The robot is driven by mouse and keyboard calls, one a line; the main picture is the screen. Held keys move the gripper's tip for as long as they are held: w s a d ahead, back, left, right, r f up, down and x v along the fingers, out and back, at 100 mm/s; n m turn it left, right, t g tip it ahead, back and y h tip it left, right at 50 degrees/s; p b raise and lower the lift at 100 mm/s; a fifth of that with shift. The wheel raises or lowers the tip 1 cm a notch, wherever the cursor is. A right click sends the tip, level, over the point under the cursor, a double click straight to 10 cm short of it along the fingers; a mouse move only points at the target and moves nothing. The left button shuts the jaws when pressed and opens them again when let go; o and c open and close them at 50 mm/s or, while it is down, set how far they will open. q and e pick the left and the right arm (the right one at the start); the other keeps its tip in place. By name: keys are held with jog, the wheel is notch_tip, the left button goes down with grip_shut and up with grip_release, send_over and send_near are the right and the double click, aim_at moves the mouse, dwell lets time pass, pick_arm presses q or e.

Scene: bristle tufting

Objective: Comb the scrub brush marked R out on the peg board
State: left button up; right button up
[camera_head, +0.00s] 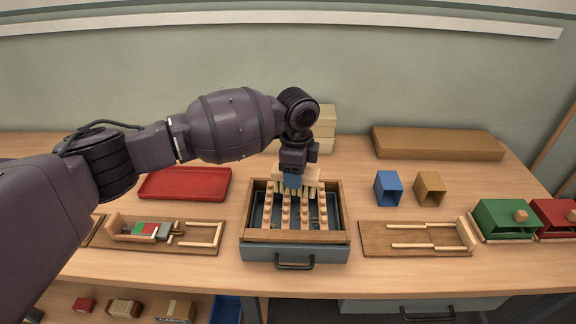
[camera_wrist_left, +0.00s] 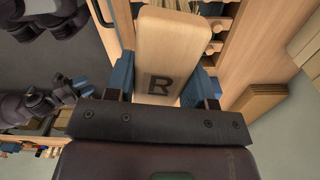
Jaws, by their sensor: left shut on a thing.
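My left gripper (camera_head: 292,182) is over the back part of the peg board (camera_head: 286,212), which has rows of pale wooden pegs and sits in a wood-rimmed grey tray (camera_head: 290,237). The gripper is shut on the scrub brush (camera_head: 310,175), a pale wooden block. In the left wrist view, the brush (camera_wrist_left: 168,45) lies between the blue fingers with a black R facing the camera. My right gripper (camera_wrist_left: 72,87) shows small at the left of the wrist view, with blue fingertips, far from the brush.
A red tray (camera_head: 186,183) and a wooden jig board (camera_head: 165,235) lie to the left. Another jig board (camera_head: 415,238), blue (camera_head: 388,188) and tan (camera_head: 430,189) boxes, and a green bin (camera_head: 505,219) stand to the right. Pale blocks (camera_head: 325,130) are stacked behind my gripper.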

aim_at(296, 192)
pick_arm(q)
jog(key=shift+d+f+b, duration=0.1)
jog(key=shift+f+b, duration=0.3)
jog(key=shift+f, duration=0.15)
notch_tip(296, 192, down, 5)
jog(key=b, duration=0.3)
jog(key=shift+r, duration=0.15)
jog(key=shift+f+b, duration=0.45)
jog(key=shift+f, duration=0.05)
pick_arm(e)
jog(key=f, duration=0.6)
jog(key=shift+s, duration=0.4)
jog(key=shift+r, duration=0.1)
